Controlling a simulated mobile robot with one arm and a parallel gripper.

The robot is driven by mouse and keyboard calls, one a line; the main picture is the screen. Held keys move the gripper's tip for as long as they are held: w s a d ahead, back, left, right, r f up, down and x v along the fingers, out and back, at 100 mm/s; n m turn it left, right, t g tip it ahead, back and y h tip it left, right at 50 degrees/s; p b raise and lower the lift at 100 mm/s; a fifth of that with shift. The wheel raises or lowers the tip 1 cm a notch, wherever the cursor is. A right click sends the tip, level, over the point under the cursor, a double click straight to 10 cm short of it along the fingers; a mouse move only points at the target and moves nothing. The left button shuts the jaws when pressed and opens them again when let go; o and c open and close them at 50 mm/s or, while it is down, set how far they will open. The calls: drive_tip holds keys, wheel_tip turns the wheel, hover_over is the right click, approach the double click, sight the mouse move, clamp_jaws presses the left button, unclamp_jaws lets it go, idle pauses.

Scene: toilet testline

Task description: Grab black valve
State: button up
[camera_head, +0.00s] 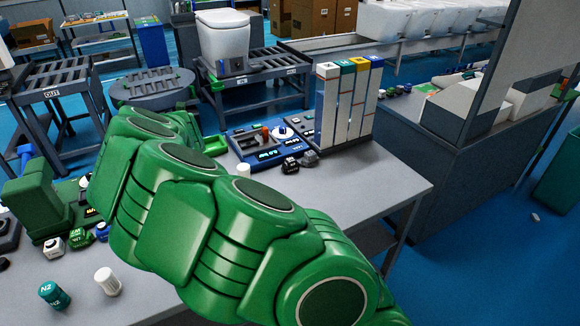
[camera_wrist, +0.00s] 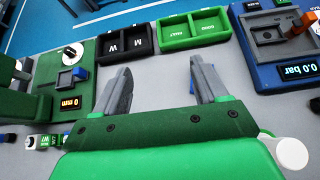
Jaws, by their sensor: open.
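I cannot tell for certain which is the black valve. The fingers point toward a black two-part tray (camera_wrist: 126,42) and a green two-part tray (camera_wrist: 194,29). No black valve is clear in the wrist view. In the head view my green arm hides the gripper's fingers.
Blue test station (camera_head: 263,143) and upright sample panels (camera_head: 346,105) stand on the table's far side. A green machine (camera_head: 40,203), a teal cap (camera_head: 54,295) and a white cylinder (camera_head: 107,281) are at left. Bare table (camera_head: 390,185) lies at right.

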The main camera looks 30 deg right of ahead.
drive_tip(key=s+d+r, duration=0.1)
drive_tip(key=s+d, duration=0.1)
drive_tip(key=d, duration=1.8)
wheel_tip(320, 180, up, 3)
drive_tip(key=t, duration=0.2)
hover_over(292, 161)
drive_tip(key=s, duration=0.5)
drive_tip(key=f, duration=2)
drive_tip(key=shift+w+a+f, duration=0.25)
drive_tip(key=shift+a+f, duration=0.05)
drive_tip(key=shift+f, duration=0.05)
drive_tip(key=shift+x, duration=1.1)
drive_tip(key=shift+d+x, duration=0.2)
drive_tip(key=shift+x, duration=0.7)
drive_tip(key=shift+d+x, duration=0.2)
drive_tip(key=shift+x, duration=1.65)
drive_tip(key=c, duration=1.2)
